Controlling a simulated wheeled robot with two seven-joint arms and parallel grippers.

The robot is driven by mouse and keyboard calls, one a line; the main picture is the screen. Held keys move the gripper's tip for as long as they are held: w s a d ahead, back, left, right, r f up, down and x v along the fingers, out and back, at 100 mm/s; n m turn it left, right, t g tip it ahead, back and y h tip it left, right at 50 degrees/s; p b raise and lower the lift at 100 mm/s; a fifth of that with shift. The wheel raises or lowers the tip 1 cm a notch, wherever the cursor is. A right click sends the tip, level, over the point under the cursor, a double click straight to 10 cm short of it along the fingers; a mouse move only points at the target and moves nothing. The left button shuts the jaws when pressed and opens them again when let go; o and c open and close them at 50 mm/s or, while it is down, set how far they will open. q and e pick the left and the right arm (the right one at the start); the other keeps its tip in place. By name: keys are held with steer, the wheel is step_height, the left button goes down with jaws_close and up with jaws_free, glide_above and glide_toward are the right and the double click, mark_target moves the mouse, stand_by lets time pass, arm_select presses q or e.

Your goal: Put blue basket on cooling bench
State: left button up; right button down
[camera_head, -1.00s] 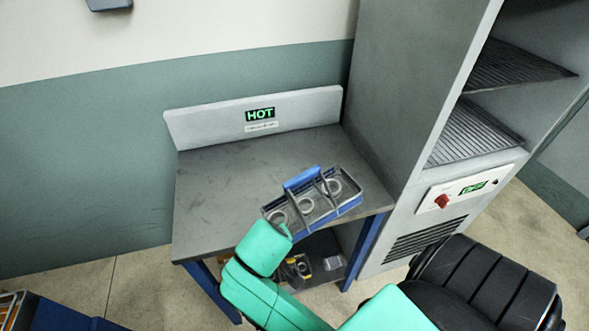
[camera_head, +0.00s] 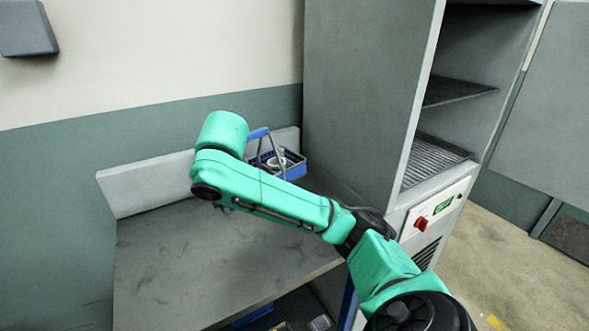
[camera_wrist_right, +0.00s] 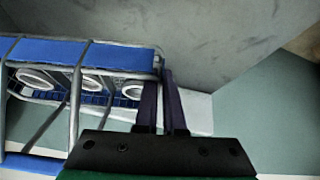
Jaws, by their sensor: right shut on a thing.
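The blue basket (camera_head: 296,170) shows in the head view near the back right of a grey bench (camera_head: 150,270), beside the cabinet's side. It has blue sides and holds pale rings. It appears raised above the bench top. In the right wrist view the basket (camera_wrist_right: 85,53) fills the left side, with several rings inside. My right gripper (camera_wrist_right: 160,80) is shut at the basket's end, its two dark fingers close together; the exact grip point is unclear. In the head view my green arm hides this gripper. My left gripper is out of view. I see no cooling label.
A tall grey cabinet (camera_head: 355,95) with slatted shelves (camera_head: 432,160) and a red switch (camera_head: 421,222) stands right of the bench. The bench's low back panel (camera_head: 145,185) meets the wall. The bench top is mostly clear. Partly hidden items lie beneath it.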

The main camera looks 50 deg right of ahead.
steer(key=s+d+r+m+b, duration=0.2)
steer(key=s+d+r+b, duration=0.1)
steer(key=s+d+r, duration=0.3)
steer(key=f+b, duration=1.1)
steer(key=f, duration=0.8)
steer(key=shift+w+f+b, duration=0.2)
steer(key=shift+b, duration=0.1)
steer(key=shift+f, duration=0.2)
steer(key=shift+r, duration=0.15)
steer(key=c, duration=1)
jaws_free()
steer(key=shift+a, duration=0.1)
